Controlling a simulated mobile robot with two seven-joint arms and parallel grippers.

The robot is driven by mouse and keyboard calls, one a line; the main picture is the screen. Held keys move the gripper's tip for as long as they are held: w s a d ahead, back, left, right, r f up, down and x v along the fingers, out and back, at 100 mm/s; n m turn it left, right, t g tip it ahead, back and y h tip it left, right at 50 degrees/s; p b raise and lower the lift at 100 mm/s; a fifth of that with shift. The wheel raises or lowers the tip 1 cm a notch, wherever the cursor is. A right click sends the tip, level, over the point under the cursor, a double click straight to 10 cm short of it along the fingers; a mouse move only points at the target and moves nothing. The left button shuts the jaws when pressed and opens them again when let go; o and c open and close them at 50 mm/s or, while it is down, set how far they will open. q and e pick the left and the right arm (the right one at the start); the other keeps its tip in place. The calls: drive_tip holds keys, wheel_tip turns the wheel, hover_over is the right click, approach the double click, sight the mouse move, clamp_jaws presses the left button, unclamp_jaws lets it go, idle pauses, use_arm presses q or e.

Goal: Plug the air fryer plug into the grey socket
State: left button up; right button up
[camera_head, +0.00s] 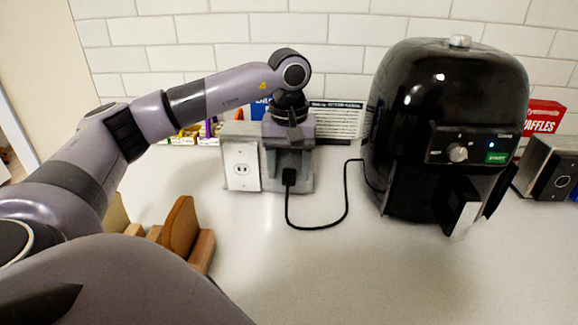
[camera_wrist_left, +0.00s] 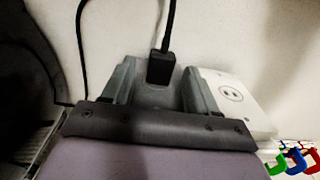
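The black air fryer plug (camera_head: 289,177) is upright against the front of the grey socket (camera_head: 298,160), its cord hanging below. It looks seated there, but its prongs are hidden. In the left wrist view the plug (camera_wrist_left: 160,66) lies between my left gripper's (camera_wrist_left: 158,88) two grey fingers, with a gap on each side. That gripper (camera_head: 289,168) is open and reaches down over the grey socket. Grey finger and grey socket are hard to tell apart in the head view. The black air fryer (camera_head: 440,125) stands to the right, a blue light showing on its panel. My right gripper is not in view.
A white two-slot outlet (camera_head: 241,166) stands just left of the grey socket; it shows in the wrist view too (camera_wrist_left: 232,94). The cord (camera_head: 345,205) loops across the counter to the fryer. A wooden holder (camera_head: 200,250) is at left. The front counter is clear.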

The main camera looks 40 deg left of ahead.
sight(289, 172)
use_arm(q)
drive_tip(key=shift+r, duration=0.1)
wheel_tip(289, 172, up, 7)
idle(0.5)
idle(0.5)
